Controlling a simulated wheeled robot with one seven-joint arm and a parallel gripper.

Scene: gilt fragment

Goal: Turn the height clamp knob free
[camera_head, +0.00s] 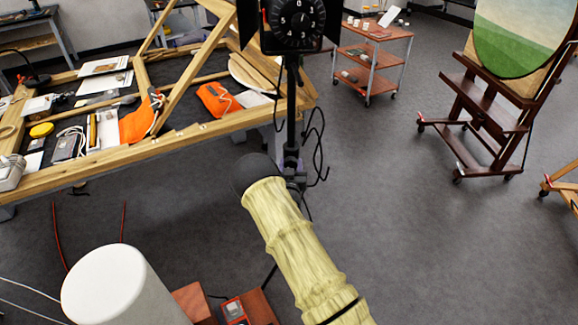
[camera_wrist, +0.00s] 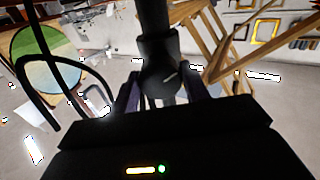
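A black stand (camera_head: 291,112) rises in the middle of the head view, with a dark lamp head with a numbered dial (camera_head: 294,22) at its top. A dark height clamp (camera_head: 293,172) sits low on its pole. In the wrist view, the pole comes down from the top to a dark clamp part (camera_wrist: 159,58). My gripper (camera_wrist: 160,88) has its two fingers apart, one on each side of that part. The dark image hides whether they touch it, and the knob is not distinct. In the head view, my arm covers the gripper.
A wooden frame table (camera_head: 170,139) with tools and orange cloths stands left of the stand. Black cables (camera_head: 318,150) hang beside the pole. A red cart (camera_head: 372,55) and an easel (camera_head: 482,110) stand behind to the right. The grey floor (camera_head: 420,230) at right is clear.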

